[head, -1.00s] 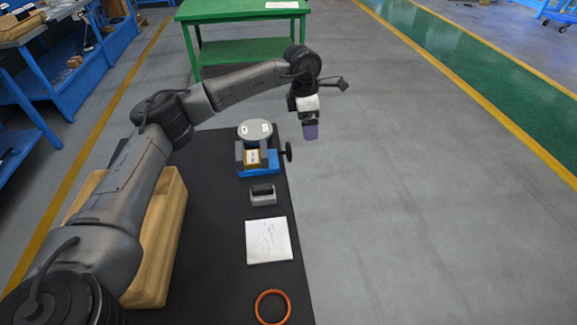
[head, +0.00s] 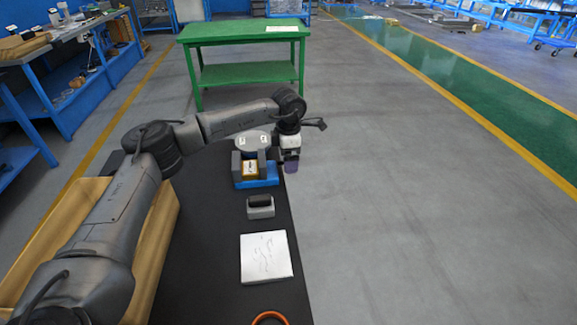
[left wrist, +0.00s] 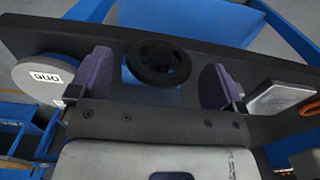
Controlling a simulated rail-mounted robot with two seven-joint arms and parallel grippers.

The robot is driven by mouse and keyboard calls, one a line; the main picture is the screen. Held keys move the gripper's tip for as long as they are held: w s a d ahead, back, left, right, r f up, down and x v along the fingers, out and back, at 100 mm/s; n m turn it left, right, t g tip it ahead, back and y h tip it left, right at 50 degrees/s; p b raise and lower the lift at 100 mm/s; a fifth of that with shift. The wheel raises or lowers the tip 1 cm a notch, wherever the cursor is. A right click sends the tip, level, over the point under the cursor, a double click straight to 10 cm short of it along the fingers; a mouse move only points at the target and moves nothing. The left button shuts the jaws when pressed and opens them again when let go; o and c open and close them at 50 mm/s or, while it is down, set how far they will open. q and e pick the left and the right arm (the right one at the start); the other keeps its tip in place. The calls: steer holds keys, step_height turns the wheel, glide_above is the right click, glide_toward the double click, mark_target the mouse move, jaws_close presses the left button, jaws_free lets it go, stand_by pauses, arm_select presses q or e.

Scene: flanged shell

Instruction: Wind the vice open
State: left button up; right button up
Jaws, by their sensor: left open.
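The blue vice (head: 256,182) stands on the black bench top near its right edge, with a yellowish block (head: 249,169) between its grey jaws. Its black handwheel (left wrist: 158,62) shows in the left wrist view, between the two purple fingers of my left gripper (left wrist: 158,80). In that view the fingers are wide apart, one on each side of the wheel, with clear gaps. In the head view my left gripper (head: 290,165) hangs just right of the vice and hides the handwheel. My right gripper is not in view.
A round grey disc (head: 252,139) lies behind the vice. In front are a grey block with a black top (head: 261,207), a white sheet (head: 266,258) and an orange ring (head: 270,318). A wooden box (head: 157,240) is at left. Right of the bench is open floor.

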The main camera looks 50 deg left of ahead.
arm_select(q)
steer(key=shift+f, duration=1.05)
